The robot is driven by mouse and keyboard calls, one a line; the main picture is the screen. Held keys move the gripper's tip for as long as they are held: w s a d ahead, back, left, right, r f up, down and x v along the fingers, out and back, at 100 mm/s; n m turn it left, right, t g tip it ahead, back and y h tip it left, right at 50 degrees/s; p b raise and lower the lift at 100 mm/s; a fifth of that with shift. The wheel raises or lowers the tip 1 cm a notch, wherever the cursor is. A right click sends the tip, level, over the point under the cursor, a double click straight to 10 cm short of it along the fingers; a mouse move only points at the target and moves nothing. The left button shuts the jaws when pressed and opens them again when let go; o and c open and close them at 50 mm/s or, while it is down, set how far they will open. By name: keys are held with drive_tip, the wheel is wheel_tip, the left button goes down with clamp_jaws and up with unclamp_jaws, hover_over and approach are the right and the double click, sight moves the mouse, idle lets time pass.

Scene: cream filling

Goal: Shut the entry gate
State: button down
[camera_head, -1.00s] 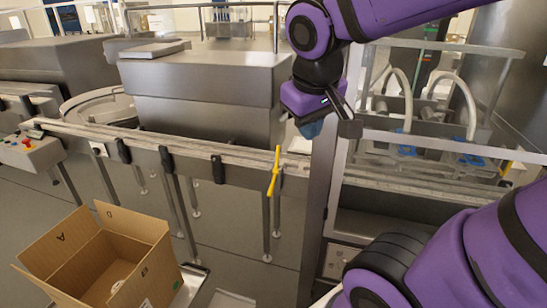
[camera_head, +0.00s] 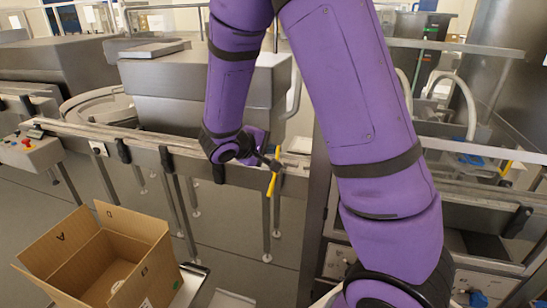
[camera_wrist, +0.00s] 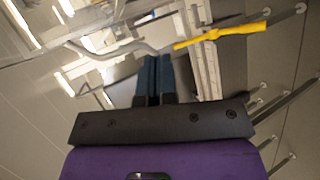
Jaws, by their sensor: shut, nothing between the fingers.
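A yellow lever (camera_head: 272,172) stands nearly upright at the front edge of the conveyor rail, left of the metal post; I take it as the handle of the entry gate. The gate's plate cannot be made out. In the wrist view the lever (camera_wrist: 222,35) lies across the upper right, past my fingertips. My gripper (camera_wrist: 153,60) is shut and empty, its two blue fingers side by side. In the head view my gripper (camera_head: 258,153) is close beside the lever's upper end; the fingertips are hidden there and contact cannot be told.
A second yellow lever (camera_head: 505,168) is on the conveyor at the right. The conveyor rail (camera_head: 190,152) runs along the front of a grey metal machine (camera_head: 150,80). An open cardboard box (camera_head: 150,262) stands at lower left. A control box (camera_head: 30,152) with buttons is at far left.

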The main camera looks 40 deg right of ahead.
sight(277, 155)
drive_tip(key=w+a+f+n+t, duration=0.2)
drive_tip(key=w+f+n+t, duration=0.1)
drive_tip(key=w+f, duration=0.2)
wheel_tip(277, 155, down, 3)
drive_tip(key=shift+w+a+r+t+h, duration=0.15)
drive_tip(key=shift+a+t+h, duration=0.05)
drive_tip(key=shift+t+h, duration=0.1)
drive_tip(key=x, duration=1.4)
drive_tip(key=shift+d, duration=0.1)
